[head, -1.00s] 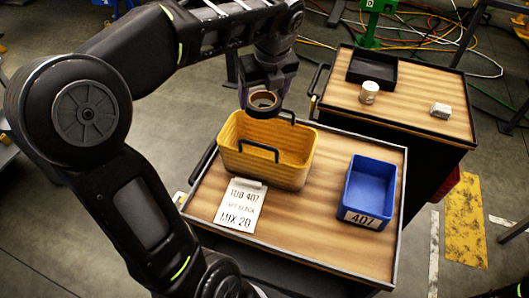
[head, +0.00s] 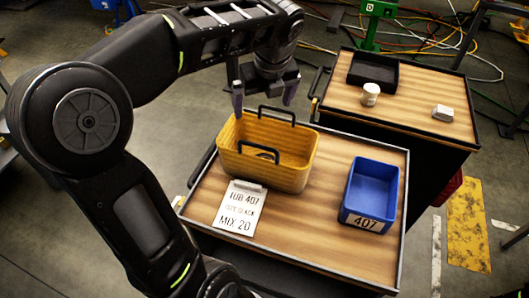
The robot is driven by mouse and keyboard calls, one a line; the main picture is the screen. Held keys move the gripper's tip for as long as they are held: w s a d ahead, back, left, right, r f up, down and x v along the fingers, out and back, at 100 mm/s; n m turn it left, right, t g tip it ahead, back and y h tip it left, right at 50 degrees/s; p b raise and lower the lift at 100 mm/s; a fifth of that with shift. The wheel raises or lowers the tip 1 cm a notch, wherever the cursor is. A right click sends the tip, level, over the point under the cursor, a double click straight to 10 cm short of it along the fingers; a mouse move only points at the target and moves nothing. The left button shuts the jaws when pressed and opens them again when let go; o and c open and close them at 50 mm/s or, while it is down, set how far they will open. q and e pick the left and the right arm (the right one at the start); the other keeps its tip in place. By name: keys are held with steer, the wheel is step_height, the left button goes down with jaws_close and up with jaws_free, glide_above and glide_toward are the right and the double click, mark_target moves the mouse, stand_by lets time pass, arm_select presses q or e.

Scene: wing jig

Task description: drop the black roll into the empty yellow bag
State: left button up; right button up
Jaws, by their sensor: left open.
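The yellow bag (head: 290,174), a tub with two black handles, stands on the near wooden-topped cart. My left gripper (head: 264,97) is above its far rim, with its fingers spread wide and nothing between them. My right gripper is not in view.
A blue bin (head: 371,190) marked 407 stands right of the bag. A white sign (head: 239,208) lies before the bag.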

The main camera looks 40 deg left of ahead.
arm_select(q)
steer(key=v, duration=0.8)
steer(key=shift+p, duration=0.35)
stand_by(0.5)
